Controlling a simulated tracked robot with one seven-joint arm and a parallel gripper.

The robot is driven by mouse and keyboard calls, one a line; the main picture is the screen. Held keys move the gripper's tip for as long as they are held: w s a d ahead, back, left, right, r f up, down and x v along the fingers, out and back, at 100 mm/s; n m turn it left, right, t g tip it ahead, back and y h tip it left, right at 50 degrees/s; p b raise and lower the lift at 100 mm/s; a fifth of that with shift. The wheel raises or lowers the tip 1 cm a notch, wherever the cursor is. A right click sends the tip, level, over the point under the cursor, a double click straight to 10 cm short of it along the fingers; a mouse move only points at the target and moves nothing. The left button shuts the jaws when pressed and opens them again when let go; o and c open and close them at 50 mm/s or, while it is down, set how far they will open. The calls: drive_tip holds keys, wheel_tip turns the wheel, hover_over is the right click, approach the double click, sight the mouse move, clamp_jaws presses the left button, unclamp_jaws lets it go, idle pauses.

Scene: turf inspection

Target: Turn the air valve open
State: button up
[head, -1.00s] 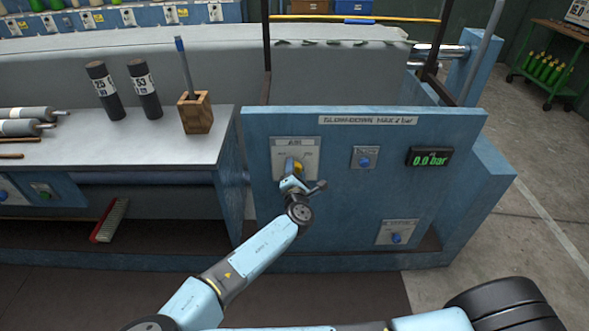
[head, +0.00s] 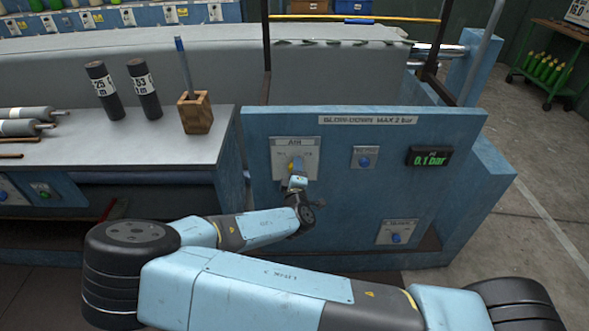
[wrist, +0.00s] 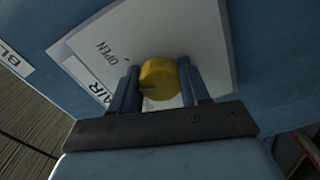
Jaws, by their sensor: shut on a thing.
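The air valve is a yellow knob (wrist: 158,79) on a white plate marked AIR (head: 311,152) on the blue panel. In the wrist view the plate also carries the word OPEN near the knob. My gripper (wrist: 158,90) is shut on the knob, with one finger on each side of it. In the head view my gripper (head: 297,172) covers most of the knob, and a little yellow shows at its left. The display (head: 430,157) on the panel's right reads 0.1 bar in green.
The panel (head: 345,205) also bears blue buttons on small plates, one upper middle (head: 365,160) and one lower right (head: 396,237). A grey bench (head: 110,150) at left holds dark cylinders (head: 146,88) and a wooden block (head: 195,113) with a pen-like tool.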

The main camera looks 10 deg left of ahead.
drive_tip(key=shift+w+r+m, duration=0.1)
drive_tip(key=shift+r+m, duration=0.1)
drive_tip(key=shift+m, duration=2.1)
drive_tip(key=shift+a, duration=0.1)
drive_tip(key=o, duration=1.1)
drive_tip(key=shift+f, duration=0.1)
drive_tip(key=shift+c, duration=0.2)
drive_tip(key=v, duration=1.4)
drive_tip(key=shift+w, duration=0.1)
